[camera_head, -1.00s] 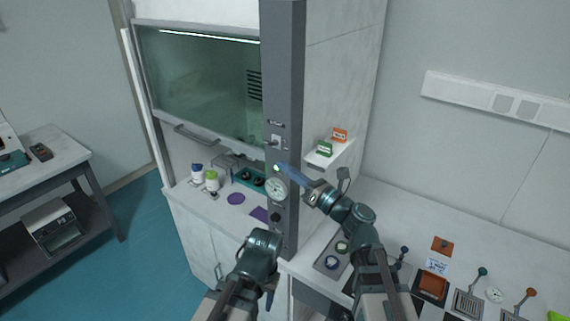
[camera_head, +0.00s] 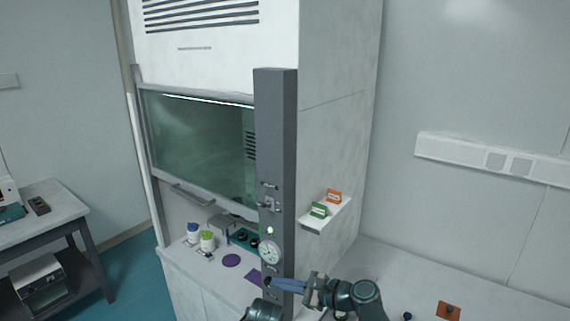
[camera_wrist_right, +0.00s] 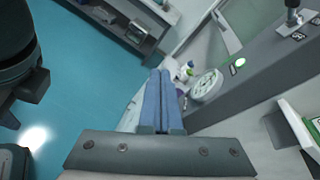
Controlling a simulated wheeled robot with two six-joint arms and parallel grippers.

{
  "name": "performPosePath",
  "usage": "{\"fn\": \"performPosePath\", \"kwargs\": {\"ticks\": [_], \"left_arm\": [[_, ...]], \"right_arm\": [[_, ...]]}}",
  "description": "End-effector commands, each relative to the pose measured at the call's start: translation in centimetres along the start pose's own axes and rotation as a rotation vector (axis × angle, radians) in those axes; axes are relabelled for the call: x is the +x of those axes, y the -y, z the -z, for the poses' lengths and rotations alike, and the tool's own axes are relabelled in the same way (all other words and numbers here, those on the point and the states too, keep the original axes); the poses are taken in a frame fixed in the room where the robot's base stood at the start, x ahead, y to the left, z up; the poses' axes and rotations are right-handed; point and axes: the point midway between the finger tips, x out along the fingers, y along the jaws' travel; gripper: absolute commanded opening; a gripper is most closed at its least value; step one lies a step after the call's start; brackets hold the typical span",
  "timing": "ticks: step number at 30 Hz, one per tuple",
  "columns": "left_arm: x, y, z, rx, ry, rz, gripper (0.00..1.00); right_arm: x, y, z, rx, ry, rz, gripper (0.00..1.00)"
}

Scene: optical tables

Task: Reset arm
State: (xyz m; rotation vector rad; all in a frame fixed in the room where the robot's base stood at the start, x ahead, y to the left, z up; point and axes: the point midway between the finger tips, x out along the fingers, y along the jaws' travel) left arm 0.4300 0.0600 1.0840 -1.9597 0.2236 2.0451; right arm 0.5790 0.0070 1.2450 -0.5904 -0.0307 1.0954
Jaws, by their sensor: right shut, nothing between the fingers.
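My right gripper (camera_head: 268,282) reaches in from the lower right, with its blue fingers pointing left across the grey post (camera_head: 276,130). In the head view its tips are just below the round dial gauge (camera_head: 268,252) and the lit green light (camera_head: 270,230); contact with the post cannot be told. In the right wrist view the fingers (camera_wrist_right: 160,78) lie together with nothing between them. That view also shows the gauge (camera_wrist_right: 206,86) right of the tips. Part of my left arm shows at the bottom edge of the head view; its gripper is out of frame.
A fume hood with a glass sash (camera_head: 200,140) stands left of the post. White-bodied bottles (camera_head: 207,240) and a purple disc (camera_head: 231,260) are on its worktop. A small shelf (camera_head: 325,217) holds green and orange cards.

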Motion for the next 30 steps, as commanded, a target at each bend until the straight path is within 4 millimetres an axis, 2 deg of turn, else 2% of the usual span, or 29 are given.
{"fn": "performPosePath", "kwargs": {"ticks": [3, 5, 9, 15, 21, 22, 24, 30], "left_arm": [[0.0, 0.0, 0.0, 0.000, 0.000, 0.000, 0.50], [0.0, 0.0, 0.0, 0.000, 0.000, 0.000, 0.50], [0.0, 0.0, 0.0, 0.000, 0.000, 0.000, 0.50], [0.0, 0.0, 0.0, 0.000, 0.000, 0.000, 0.50], [0.0, 0.0, 0.0, 0.000, 0.000, 0.000, 0.50], [1.5, -0.1, 0.1, 0.001, 0.000, 0.000, 0.50], [2.9, -0.3, 0.2, 0.002, 0.000, 0.000, 0.50], [6.1, -0.6, 0.4, 0.005, 0.000, 0.001, 0.50]], "right_arm": [[-0.6, -3.5, 4.2, -0.355, -0.169, -0.189, 0.00], [-1.4, -5.0, 6.6, -0.530, -0.244, -0.305, 0.00], [-4.6, -7.6, 11.6, -0.884, -0.371, -0.604, 0.00], [-9.9, -9.1, 16.2, -1.204, -0.442, -0.999, 0.00], [-15.3, -9.3, 18.8, -1.390, -0.441, -1.360, 0.00], [-13.9, -10.7, 19.3, -1.405, -0.417, -1.370, 0.00], [-12.2, -12.6, 19.5, -1.432, -0.382, -1.404, 0.00], [-8.7, -17.5, 19.5, -1.503, -0.290, -1.512, 0.00]]}}
